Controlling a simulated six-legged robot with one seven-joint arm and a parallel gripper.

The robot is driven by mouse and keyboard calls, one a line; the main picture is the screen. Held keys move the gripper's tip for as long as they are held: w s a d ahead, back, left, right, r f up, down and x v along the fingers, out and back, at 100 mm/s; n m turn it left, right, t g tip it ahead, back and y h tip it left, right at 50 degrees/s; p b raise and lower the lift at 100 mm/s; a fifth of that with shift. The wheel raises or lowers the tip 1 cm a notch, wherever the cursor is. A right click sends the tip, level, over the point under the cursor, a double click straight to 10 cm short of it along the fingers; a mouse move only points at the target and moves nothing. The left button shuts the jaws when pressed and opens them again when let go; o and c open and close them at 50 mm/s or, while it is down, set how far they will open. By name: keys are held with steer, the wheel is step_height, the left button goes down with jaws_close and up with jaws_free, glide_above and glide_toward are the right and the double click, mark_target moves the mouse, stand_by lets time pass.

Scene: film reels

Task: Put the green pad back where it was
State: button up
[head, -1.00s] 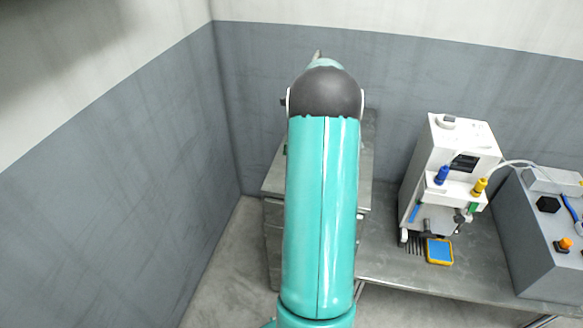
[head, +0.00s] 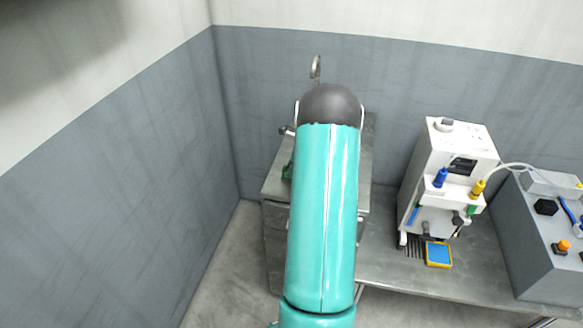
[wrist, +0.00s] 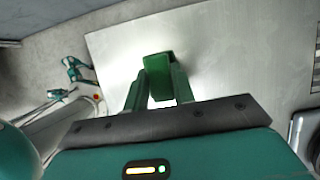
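The green pad (wrist: 158,68) shows in the wrist view as a dark green block between the tips of my gripper (wrist: 161,80). Both green fingers meet its sides, so my gripper looks shut on it. A bare grey metal top (wrist: 112,45) lies beneath the pad; whether the pad touches it I cannot tell. In the head view my arm hides most of the gripper area. A small green part (head: 287,171) shows left of my arm over the metal cabinet top (head: 275,183); I cannot tell whether it is pad or finger.
In the head view a white machine (head: 452,155) with blue and yellow knobs stands on the bench (head: 385,268) to the right. A blue and yellow pad (head: 438,254) lies at its front. A grey control box (head: 530,235) stands further right. Walls close off the left and back.

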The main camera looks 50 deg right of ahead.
steer(key=o, duration=0.4)
steer(key=shift+r, duration=0.1)
steer(key=v, duration=1.2)
steer(key=w+a+r+n, duration=0.2)
steer(key=a+r+n, duration=0.25)
steer(key=a, duration=0.45)
steer(key=w+a+r+n+h, duration=0.1)
steer(key=a+r+n, duration=0.35)
steer(key=a, duration=0.45)
steer(key=w+a+r+n, duration=0.2)
steer(key=a+r+n, duration=0.25)
steer(key=a, duration=0.45)
steer(key=s+a+n, duration=0.7)
steer(key=a+n, duration=0.2)
steer(key=a, duration=0.3)
steer(key=s+a+r+n+t, duration=0.1)
steer(key=s+a+n, duration=0.6)
steer(key=a+n, duration=0.2)
steer(key=a, duration=0.2)
steer(key=shift+s+a+r+t+h, duration=0.3)
steer(key=shift+a+r+h, duration=0.05)
steer(key=shift+h, duration=0.05)
